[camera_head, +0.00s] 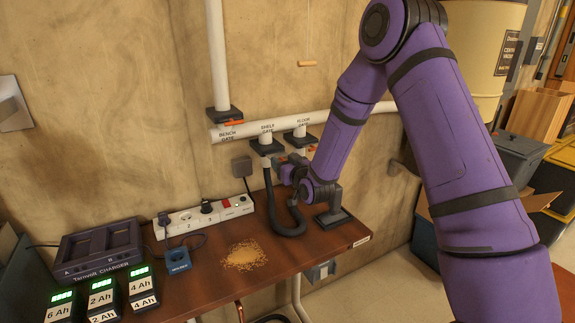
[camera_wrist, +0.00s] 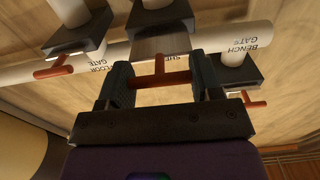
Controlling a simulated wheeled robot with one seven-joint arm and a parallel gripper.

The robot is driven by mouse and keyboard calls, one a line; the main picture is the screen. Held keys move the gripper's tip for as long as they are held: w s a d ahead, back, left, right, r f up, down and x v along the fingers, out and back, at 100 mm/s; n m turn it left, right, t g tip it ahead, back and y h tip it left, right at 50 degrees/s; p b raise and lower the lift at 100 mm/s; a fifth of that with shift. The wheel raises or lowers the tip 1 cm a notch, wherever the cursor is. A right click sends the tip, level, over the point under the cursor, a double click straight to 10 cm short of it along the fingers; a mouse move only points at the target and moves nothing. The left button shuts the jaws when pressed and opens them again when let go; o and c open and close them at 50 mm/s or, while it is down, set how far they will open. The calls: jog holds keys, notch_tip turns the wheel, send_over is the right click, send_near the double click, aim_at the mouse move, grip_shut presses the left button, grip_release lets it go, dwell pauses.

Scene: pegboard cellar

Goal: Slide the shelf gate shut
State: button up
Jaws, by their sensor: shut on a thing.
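The shelf gate (camera_head: 266,147) is a dark block on the white pipe, with its label above it. In the wrist view its dark housing (camera_wrist: 160,17) is at the top centre, with a bare metal slide plate (camera_wrist: 160,47) sticking out toward me. The orange-red T-handle (camera_wrist: 160,79) at the plate's end sits between my fingers. My gripper (camera_wrist: 161,82) is shut on this handle, one finger at each end of its bar. In the head view my gripper (camera_head: 287,173) is just below and right of the shelf gate, and the handle is mostly hidden there.
The bench gate (camera_head: 224,115) and floor gate (camera_head: 299,144) flank the shelf gate closely. A black hose (camera_head: 269,195) hangs below it to the wooden bench (camera_head: 310,249). A power strip (camera_head: 204,217), charger (camera_head: 100,252), batteries (camera_head: 142,287) and a sawdust pile (camera_head: 245,255) occupy the bench.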

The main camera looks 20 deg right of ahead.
aim_at(280, 158)
jog(key=w, duration=0.3)
jog(key=shift+w+a, duration=0.35)
jog(key=shift+w, duration=0.05)
jog(key=shift+r, duration=0.1)
jog(key=o, duration=1.3)
jog(key=shift+w, duration=0.15)
jog(key=s, duration=0.3)
jog(key=s+d, duration=0.1)
jog(key=s, duration=0.3)
jog(key=s+d, duration=0.1)
jog(key=s, duration=0.2)
jog(key=shift+s, duration=0.35)
